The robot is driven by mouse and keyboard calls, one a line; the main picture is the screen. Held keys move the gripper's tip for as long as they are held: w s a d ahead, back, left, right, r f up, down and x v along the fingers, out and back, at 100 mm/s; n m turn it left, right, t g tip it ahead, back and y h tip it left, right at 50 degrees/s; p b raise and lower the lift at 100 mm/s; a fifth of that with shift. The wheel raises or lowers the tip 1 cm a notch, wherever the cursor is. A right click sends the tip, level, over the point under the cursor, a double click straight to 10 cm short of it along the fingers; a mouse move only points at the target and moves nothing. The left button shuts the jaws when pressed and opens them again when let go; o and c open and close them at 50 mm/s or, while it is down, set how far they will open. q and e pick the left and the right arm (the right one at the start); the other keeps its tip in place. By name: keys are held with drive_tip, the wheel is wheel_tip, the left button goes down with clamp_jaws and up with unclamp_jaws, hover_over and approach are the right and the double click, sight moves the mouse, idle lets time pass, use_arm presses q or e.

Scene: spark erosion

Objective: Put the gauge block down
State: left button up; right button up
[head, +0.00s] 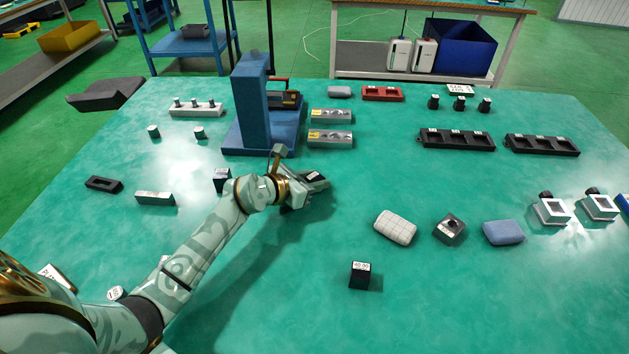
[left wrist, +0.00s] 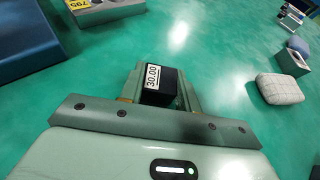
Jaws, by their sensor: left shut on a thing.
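The gauge block (left wrist: 158,86) is a small black block with a white label reading 30.00. It sits between the fingers of my left gripper (left wrist: 163,80), which is shut on it. In the head view my left gripper (head: 316,181) is over the middle of the green table, just in front of the blue stand; the block there is mostly hidden by the fingers. I cannot tell whether the block touches the table. My right gripper is not in view.
The blue stand (head: 252,105) and two grey labelled blocks (head: 330,139) are behind the gripper. A black 40.00 block (head: 360,275), a white checked cushion (head: 396,227), a grey block (head: 450,229) and a blue cloth (head: 503,232) lie to the right. The table just right of the gripper is clear.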

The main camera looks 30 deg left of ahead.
use_arm(q)
drive_tip(key=shift+f, duration=0.1)
drive_tip(key=o, duration=1.2)
drive_tip(key=shift+c, duration=0.2)
drive_tip(key=shift+r, duration=0.25)
drive_tip(key=p+v, duration=0.4)
drive_tip(key=v, duration=0.7)
drive_tip(key=shift+s+p, duration=0.15)
drive_tip(key=shift+p, duration=0.15)
drive_tip(key=shift+s+a+r, duration=0.1)
drive_tip(key=shift+s+a, duration=0.05)
drive_tip(key=shift+s, duration=0.25)
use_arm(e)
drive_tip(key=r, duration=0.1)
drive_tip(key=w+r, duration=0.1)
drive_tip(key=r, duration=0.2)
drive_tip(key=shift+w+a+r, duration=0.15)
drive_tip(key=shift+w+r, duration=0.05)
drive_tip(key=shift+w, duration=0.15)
